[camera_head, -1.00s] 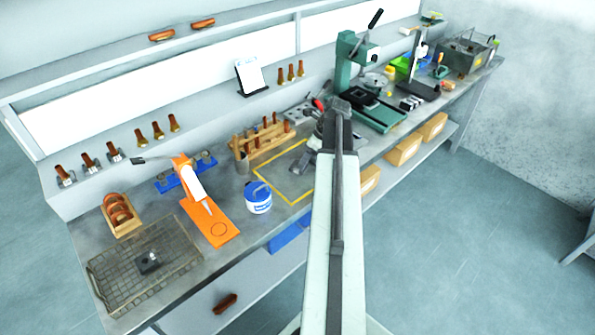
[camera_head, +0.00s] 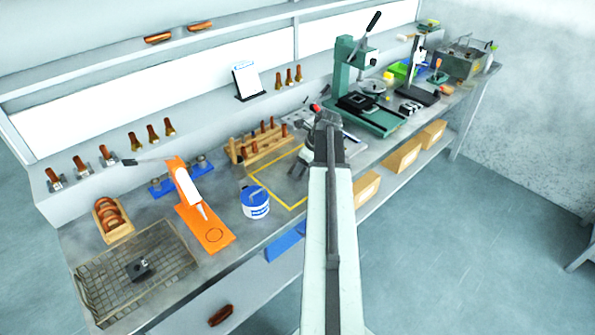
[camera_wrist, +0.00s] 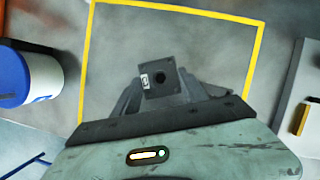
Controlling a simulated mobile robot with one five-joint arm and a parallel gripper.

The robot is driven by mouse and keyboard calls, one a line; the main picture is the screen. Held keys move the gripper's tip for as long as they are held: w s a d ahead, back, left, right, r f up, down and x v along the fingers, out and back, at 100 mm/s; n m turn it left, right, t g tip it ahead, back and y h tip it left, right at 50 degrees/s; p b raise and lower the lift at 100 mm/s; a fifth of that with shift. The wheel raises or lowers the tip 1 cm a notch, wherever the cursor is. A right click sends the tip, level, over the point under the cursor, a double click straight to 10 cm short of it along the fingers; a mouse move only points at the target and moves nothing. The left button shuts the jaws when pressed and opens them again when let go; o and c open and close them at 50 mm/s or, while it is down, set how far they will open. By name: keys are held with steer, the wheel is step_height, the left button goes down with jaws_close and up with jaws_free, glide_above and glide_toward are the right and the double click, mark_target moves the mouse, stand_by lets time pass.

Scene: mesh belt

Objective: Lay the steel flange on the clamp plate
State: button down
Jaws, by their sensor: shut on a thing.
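My gripper (camera_wrist: 160,92) is shut on a dark square steel flange (camera_wrist: 158,76), which has a round hole in its middle and a small white label. In the wrist view the flange is above the grey bench, inside a yellow outline. In the head view my arm hides the flange. A grey metal plate with a red-handled part, which looks like the clamp plate (camera_head: 297,118), lies behind my arm's end and is partly hidden. A grey plate edge also shows at the right of the wrist view (camera_wrist: 290,95); I cannot tell if it is the same plate.
A blue-and-white tub (camera_head: 255,201) stands left of the yellow outline (camera_head: 283,200). A wooden rack (camera_head: 260,148) stands behind it. A green press (camera_head: 345,85) stands to the right. A wire basket (camera_head: 100,290) holding a dark block is at the far left.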

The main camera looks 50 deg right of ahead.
steer(key=shift+r+p, duration=0.45)
steer(key=shift+r, duration=0.05)
step_height(320, 180, up, 3)
steer(key=p, duration=0.3)
steer(key=shift+r, duration=0.1)
steer(key=s+d+p, duration=0.1)
steer(key=s+d, duration=0.2)
steer(key=s, duration=1.2)
steer(key=shift+s+r, duration=0.35)
steer(key=shift+r, duration=0.05)
steer(key=shift+d, duration=0.1)
